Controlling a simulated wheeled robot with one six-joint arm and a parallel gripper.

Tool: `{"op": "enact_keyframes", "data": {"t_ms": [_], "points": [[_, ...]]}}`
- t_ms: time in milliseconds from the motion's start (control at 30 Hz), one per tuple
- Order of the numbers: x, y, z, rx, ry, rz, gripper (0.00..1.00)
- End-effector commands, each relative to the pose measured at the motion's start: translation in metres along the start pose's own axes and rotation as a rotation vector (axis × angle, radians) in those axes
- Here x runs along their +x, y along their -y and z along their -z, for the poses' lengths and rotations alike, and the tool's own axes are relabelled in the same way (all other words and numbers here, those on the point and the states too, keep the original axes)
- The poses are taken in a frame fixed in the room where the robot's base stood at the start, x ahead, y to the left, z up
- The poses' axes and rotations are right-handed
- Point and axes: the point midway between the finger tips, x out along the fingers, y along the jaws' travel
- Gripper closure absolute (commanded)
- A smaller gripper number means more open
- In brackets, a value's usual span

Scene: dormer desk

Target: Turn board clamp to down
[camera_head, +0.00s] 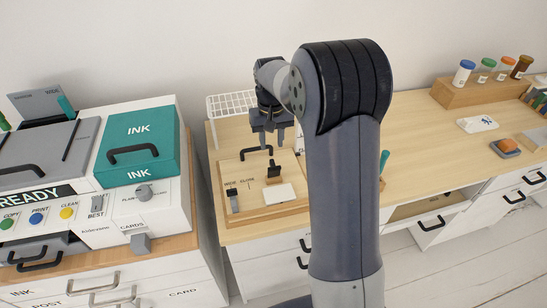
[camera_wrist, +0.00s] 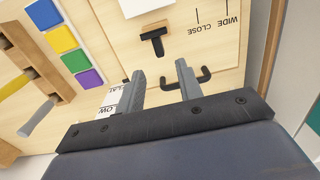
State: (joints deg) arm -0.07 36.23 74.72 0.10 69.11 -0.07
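A light wooden board (camera_head: 232,172) lies on the desk with WIDE and CLOSE printed on it. A black T-shaped lever on a small block, apparently the board clamp (camera_head: 273,172), stands on it behind a white card (camera_head: 279,193). The clamp also shows in the wrist view (camera_wrist: 154,40), beside the card (camera_wrist: 143,6). I cannot tell whether it is up or down. My gripper (camera_head: 268,142) is open and empty, pointing down above the back of the board. In the wrist view its fingertips (camera_wrist: 160,76) are apart, short of the clamp and near a black bar handle (camera_wrist: 186,83).
A black slider (camera_head: 233,201) is at the board's left front. A white wire rack (camera_head: 228,103) stands behind. A teal INK box (camera_head: 137,145) is to the left. Coloured squares (camera_wrist: 61,40) and a wooden rack (camera_wrist: 38,60) lie beside the board.

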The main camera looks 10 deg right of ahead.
Motion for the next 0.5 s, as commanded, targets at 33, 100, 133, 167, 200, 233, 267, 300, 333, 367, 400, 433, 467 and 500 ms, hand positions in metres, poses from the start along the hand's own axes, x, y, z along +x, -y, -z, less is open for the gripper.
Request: {"op": "enact_keyframes", "data": {"t_ms": [33,100,133,167,200,233,267,300,333,367,400,433,467,500], "points": [[0.012,0.000,-0.001,0.001,0.005,0.000,0.65],[0.026,-0.001,-0.001,0.001,0.005,-0.001,0.65],[0.032,-0.001,-0.001,0.001,0.006,-0.001,0.65],[0.037,-0.001,-0.001,0.001,0.004,-0.001,0.65],[0.045,-0.001,-0.001,0.002,0.005,-0.001,0.65],[0.050,-0.001,-0.001,0.002,0.004,-0.001,0.65],[0.055,-0.001,-0.001,0.002,0.004,-0.001,0.65],[0.060,-0.001,-0.001,0.002,0.003,-0.001,0.65],[0.065,-0.001,-0.001,0.002,0.003,-0.001,0.65],[0.068,-0.001,-0.001,0.002,0.003,-0.001,0.65],[0.072,-0.001,0.000,0.002,0.001,-0.001,0.65],[0.074,-0.001,0.000,0.002,0.001,-0.001,0.65],[0.076,-0.001,0.000,0.002,0.001,-0.001,0.65],[0.079,-0.001,0.000,0.002,0.001,-0.002,0.65]]}}
